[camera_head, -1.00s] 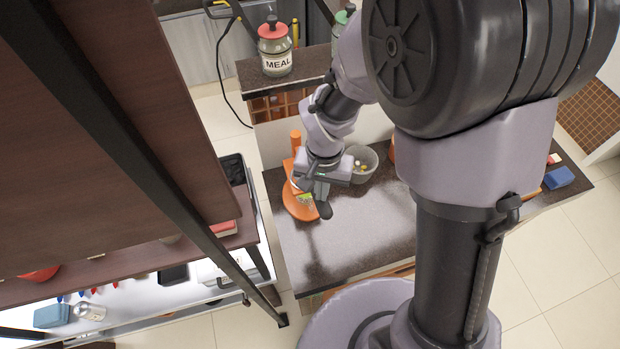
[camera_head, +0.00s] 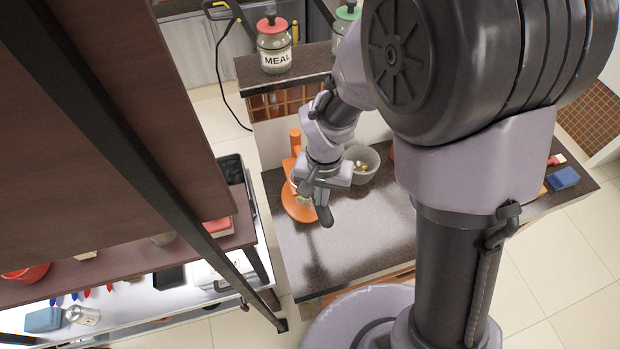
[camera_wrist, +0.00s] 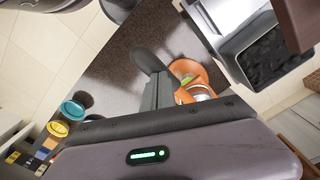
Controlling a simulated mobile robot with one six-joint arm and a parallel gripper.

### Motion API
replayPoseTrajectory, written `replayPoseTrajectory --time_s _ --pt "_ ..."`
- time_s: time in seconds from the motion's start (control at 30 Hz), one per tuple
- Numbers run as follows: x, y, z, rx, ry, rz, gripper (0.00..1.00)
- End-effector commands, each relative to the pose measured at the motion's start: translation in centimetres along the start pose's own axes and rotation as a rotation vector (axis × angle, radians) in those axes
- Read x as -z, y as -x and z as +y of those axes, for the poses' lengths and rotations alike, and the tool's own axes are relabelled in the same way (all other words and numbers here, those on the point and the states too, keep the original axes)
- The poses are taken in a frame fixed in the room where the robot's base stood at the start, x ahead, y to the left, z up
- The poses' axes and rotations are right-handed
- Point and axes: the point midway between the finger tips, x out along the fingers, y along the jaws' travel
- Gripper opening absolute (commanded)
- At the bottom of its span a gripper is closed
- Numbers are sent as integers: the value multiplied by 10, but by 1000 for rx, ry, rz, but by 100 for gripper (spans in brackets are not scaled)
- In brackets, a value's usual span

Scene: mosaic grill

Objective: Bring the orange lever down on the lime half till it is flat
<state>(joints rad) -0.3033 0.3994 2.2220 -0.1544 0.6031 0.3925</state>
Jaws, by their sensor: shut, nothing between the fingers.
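The orange juicer (camera_head: 299,207) stands on the dark counter (camera_head: 355,235), at its left part. Its orange lever (camera_head: 295,141) rises upright behind my wrist in the head view. The lime half is mostly hidden; a bit of green (camera_wrist: 184,95) shows on the orange base (camera_wrist: 188,70) in the wrist view. My gripper (camera_head: 325,213) is shut and empty, over the front right of the juicer and partly covering it. I cannot tell whether it touches the juicer.
A MEAL jar (camera_head: 274,45) stands on the raised ledge behind. A blue block (camera_head: 563,178) lies at the counter's right end. The counter's front middle is clear. A dark shelf unit (camera_head: 110,130) is at left.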

Motion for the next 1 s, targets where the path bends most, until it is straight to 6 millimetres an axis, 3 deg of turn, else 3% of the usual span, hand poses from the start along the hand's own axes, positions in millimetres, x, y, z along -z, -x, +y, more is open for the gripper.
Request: replayPoseTrajectory --time_s 0.57,1.0 --pt "0 -19 0 0 0 0 0" --pt "0 -18 0 0 0 0 0"
